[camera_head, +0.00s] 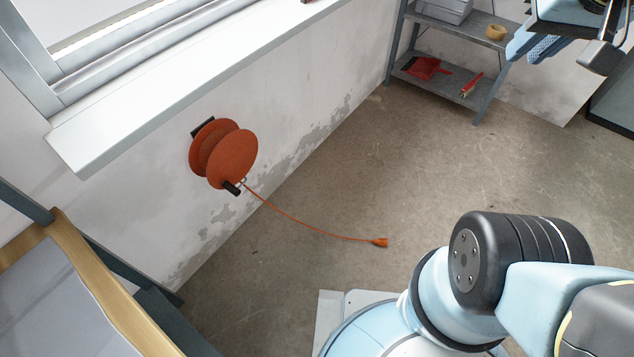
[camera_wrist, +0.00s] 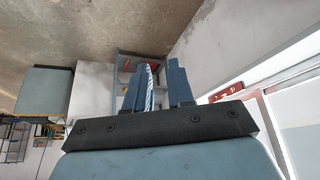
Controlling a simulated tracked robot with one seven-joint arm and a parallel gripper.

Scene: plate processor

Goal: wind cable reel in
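The cable reel (camera_head: 222,152) is two orange-red discs on a black mount on the white wall below the window sill. A short black handle (camera_head: 232,188) sticks out at its lower edge. An orange cable (camera_head: 300,222) runs from the reel down to the right, ending in an orange plug (camera_head: 380,242) over the floor. My gripper (camera_head: 530,46) is at the top right, far from the reel. In the wrist view my gripper (camera_wrist: 163,82) has its blue fingers apart, with a striped inner face showing and nothing held. The reel is not in the wrist view.
A grey shelf (camera_head: 483,98) with a red dustpan (camera_head: 425,67), red brush (camera_head: 471,84) and tape roll (camera_head: 496,32) stands at the back. A wood-edged table (camera_head: 105,290) is at the lower left. The window sill (camera_head: 190,88) juts out above the reel. The middle floor is free.

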